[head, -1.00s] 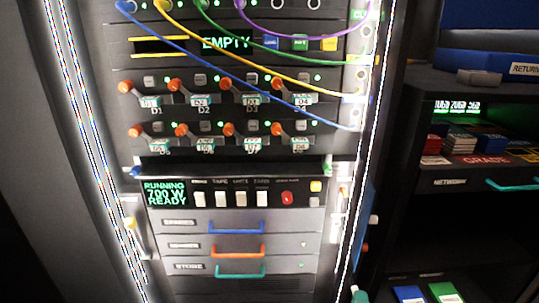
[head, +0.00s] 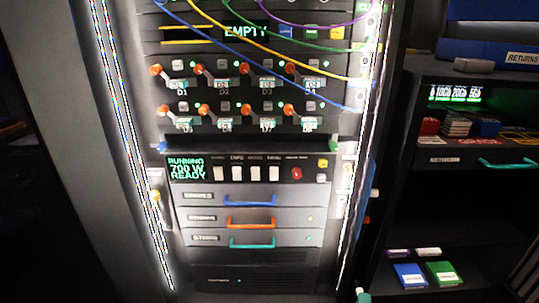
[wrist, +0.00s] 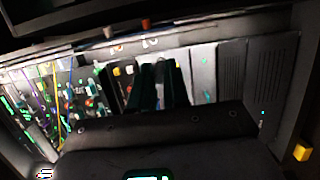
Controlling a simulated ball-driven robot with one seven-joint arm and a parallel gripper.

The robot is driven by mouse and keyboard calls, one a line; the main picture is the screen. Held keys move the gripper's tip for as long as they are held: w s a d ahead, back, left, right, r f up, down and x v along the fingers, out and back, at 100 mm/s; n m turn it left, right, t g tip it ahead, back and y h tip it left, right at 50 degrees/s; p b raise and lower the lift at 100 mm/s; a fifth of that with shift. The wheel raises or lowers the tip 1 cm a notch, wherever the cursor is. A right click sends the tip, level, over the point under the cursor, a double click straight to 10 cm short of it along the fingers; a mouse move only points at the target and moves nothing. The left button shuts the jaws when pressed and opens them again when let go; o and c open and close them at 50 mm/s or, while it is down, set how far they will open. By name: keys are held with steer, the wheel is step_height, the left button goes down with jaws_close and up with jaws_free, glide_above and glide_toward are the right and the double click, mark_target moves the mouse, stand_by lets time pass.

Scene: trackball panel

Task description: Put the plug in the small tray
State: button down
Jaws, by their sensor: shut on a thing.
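In the wrist view my gripper (wrist: 160,88) shows as two dark fingers close together, in front of the rack panel. I cannot pick out the plug for certain in either view. No small tray can be told for sure either. A blue bin marked RETURNS (head: 490,75) stands at the right in the head view.
The lit rack has lever switches (head: 203,110), hanging coloured cables (head: 265,62), a READY display (head: 186,168) and shut drawers with blue (head: 250,199), orange and teal handles. A dark shelf unit (head: 425,165) stands right, with blue (head: 410,275) and green (head: 442,273) boxes low down.

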step_height(320, 180, up, 30)
steer(key=p, duration=3)
steer(key=shift+p, duration=0.4)
